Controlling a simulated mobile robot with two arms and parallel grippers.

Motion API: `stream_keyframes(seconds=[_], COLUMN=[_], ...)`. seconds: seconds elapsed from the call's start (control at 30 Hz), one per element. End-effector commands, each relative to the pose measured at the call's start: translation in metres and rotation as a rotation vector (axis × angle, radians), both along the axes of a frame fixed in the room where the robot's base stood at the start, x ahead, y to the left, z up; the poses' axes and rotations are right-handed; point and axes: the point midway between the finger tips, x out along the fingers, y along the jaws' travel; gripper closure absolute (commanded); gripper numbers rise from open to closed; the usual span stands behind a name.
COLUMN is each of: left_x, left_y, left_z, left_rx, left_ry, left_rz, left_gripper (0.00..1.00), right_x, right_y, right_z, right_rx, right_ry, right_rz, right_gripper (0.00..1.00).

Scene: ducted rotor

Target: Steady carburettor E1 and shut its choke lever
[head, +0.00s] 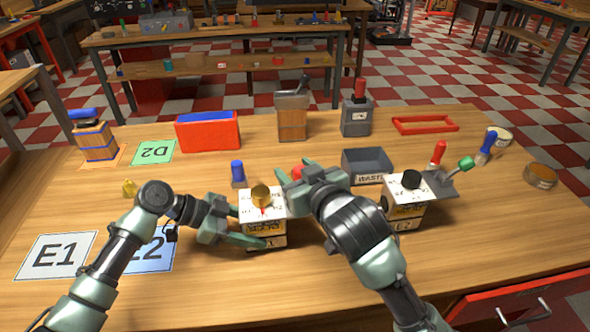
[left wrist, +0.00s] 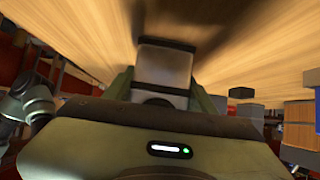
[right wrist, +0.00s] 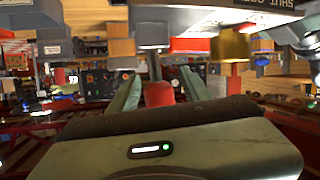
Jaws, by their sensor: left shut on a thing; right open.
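Carburettor E1 (head: 263,229) is a pale box with a gold cap, standing on the table near the middle. My left gripper (head: 250,228) is shut on it from the left; the box also shows between the fingers in the left wrist view (left wrist: 164,68). My right gripper (head: 298,180) is open, at the box's right rear. The choke lever's red knob (right wrist: 160,93) sits between its open fingers in the right wrist view, apparently not gripped. In the head view my right gripper hides most of the lever.
Carburettor E2 (head: 404,214) stands to the right, with a grey waste bin (head: 367,166) behind it. A blue-topped item (head: 238,174) stands close behind E1. The E1 card (head: 56,256) and a partly covered blue card (head: 148,252) lie at front left. The front right table is clear.

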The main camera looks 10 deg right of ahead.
Motion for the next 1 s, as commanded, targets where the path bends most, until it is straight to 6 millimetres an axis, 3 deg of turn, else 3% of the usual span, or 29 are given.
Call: stream_keyframes(seconds=[0.43,1.0], left_x=[0.0,0.0], left_y=[0.0,0.0], left_z=[0.0,0.0], left_rx=[0.0,0.0], left_ry=[-0.001,0.0], left_rz=[0.001,0.0], left_gripper=[0.8,0.8], right_x=[-0.06,-0.065], right_y=[-0.016,-0.018], right_z=[0.019,0.02], right_rx=[-0.002,-0.002], right_ry=[0.0,0.002], right_rz=[0.001,0.0], right_gripper=[0.52,0.52])
